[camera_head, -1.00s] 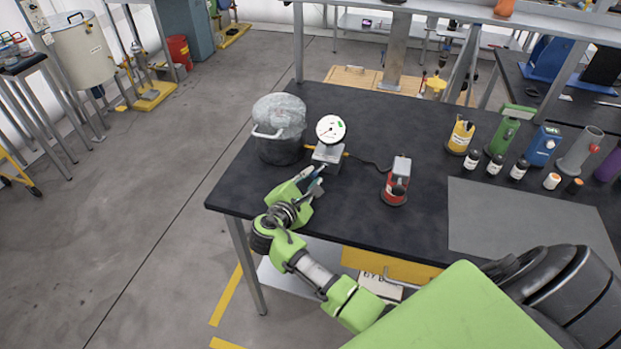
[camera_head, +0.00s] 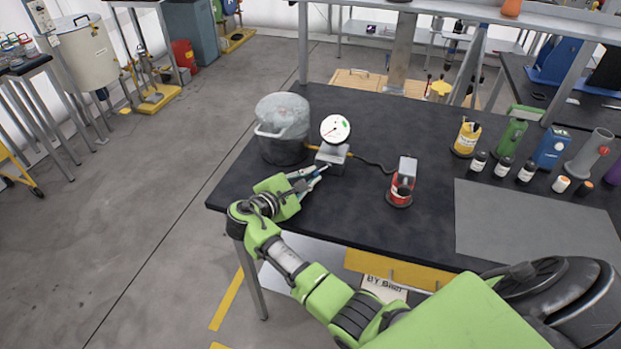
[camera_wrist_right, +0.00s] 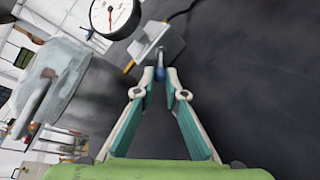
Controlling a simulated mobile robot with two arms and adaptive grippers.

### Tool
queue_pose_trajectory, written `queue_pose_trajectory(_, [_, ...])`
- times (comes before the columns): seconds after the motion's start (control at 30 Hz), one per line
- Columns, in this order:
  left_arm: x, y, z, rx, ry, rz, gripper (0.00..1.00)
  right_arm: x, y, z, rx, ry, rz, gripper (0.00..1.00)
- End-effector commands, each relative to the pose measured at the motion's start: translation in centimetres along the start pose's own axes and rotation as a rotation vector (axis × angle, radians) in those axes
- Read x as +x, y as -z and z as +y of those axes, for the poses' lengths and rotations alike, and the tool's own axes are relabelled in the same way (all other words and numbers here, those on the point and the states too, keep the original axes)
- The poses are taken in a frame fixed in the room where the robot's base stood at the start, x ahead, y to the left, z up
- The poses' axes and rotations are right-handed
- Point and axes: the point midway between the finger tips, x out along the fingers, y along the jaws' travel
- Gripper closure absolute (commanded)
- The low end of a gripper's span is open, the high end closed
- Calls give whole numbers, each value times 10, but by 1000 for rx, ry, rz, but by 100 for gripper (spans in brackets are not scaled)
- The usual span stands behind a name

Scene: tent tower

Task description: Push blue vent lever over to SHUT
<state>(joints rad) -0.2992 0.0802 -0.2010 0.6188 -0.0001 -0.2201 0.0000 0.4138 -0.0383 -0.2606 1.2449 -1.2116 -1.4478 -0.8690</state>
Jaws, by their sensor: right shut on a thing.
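The blue vent lever (camera_wrist_right: 160,74) sticks out from a small grey valve block (camera_wrist_right: 156,46) in the right wrist view, its blue tip between my fingertips. My right gripper (camera_wrist_right: 160,78) is closed on that tip, with its teal-lined fingers angled in toward it. In the head view my right gripper (camera_head: 313,179) is low over the bench at the near side of the valve block (camera_head: 331,158). The lever is mostly hidden there by the fingers. I cannot read any SHUT mark. My left gripper is not in view.
A round white gauge (camera_head: 335,128) stands on the block. A clear-domed pot (camera_head: 282,140) is close on its left, and a red device (camera_head: 402,183) joined by a dark cable is to the right. Bottles and coloured holders line the right side. The bench middle is clear.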

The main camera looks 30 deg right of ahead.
Motion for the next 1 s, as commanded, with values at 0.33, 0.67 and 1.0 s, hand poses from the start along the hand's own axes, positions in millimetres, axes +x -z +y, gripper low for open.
queue_pose_trajectory(0.33, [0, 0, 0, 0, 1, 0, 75, 0, 0, 0, 0, -1, -1, 82])
queue_pose_trajectory(0.67, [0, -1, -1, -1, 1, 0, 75, -35, 1, 0, -1, -1, 4, 82])
queue_pose_trajectory(1.0, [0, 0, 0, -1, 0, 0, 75, -74, 0, 0, -1, -1, 0, 82])
